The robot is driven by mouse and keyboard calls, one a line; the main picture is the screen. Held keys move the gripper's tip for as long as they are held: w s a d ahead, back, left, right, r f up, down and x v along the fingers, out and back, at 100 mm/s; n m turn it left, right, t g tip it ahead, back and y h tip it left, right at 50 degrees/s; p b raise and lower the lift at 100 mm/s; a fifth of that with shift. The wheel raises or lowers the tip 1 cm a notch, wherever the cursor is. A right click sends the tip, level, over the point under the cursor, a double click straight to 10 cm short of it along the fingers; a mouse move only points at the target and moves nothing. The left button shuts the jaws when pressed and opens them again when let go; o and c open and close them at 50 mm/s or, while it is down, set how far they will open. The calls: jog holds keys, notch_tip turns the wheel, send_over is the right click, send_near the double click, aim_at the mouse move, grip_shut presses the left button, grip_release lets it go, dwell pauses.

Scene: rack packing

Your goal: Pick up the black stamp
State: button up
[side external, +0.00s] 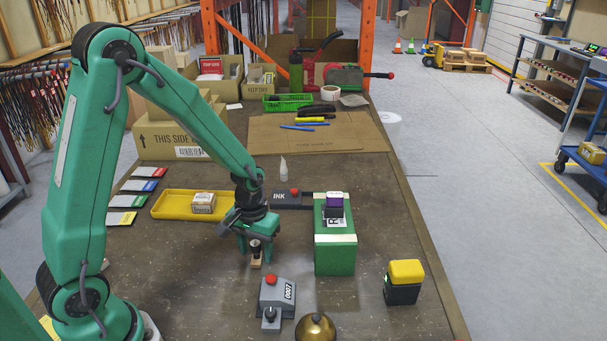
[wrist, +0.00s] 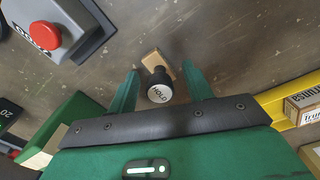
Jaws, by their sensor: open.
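The black stamp (side external: 255,261) stands upright on the bench, with a black knob handle and a pale wooden base. In the wrist view the stamp (wrist: 160,93) shows a white top label, lying between and slightly ahead of the fingertips. My gripper (side external: 258,250) is open and low over the bench, its fingers to either side of the handle. In the wrist view both green fingers of my gripper (wrist: 160,83) show clear gaps to the stamp. Contact cannot be seen.
A grey numbering device (side external: 276,298) with a red button stands in front. A green box (side external: 335,255) carries a purple-topped stamp (side external: 334,199). A yellow-and-black block (side external: 404,283) stands at right. A yellow tray (side external: 170,204) holds a small box. A brass dome (side external: 315,328) sits at the near edge.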

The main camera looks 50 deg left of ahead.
aim_at(255, 243)
dwell(0.3)
jog(key=c, duration=1.1)
jog(key=shift+o, duration=0.2)
jog(key=shift+r, duration=0.15)
jog(key=shift+r, duration=0.8)
notch_tip(255, 243, up, 2)
jog(key=shift+r, duration=0.1)
jog(key=s+d+r, duration=0.5)
jog(key=d+r, duration=0.2)
jog(key=d, duration=0.3)
jog(key=shift+s+d, duration=0.15)
jog(key=shift+d, duration=0.05)
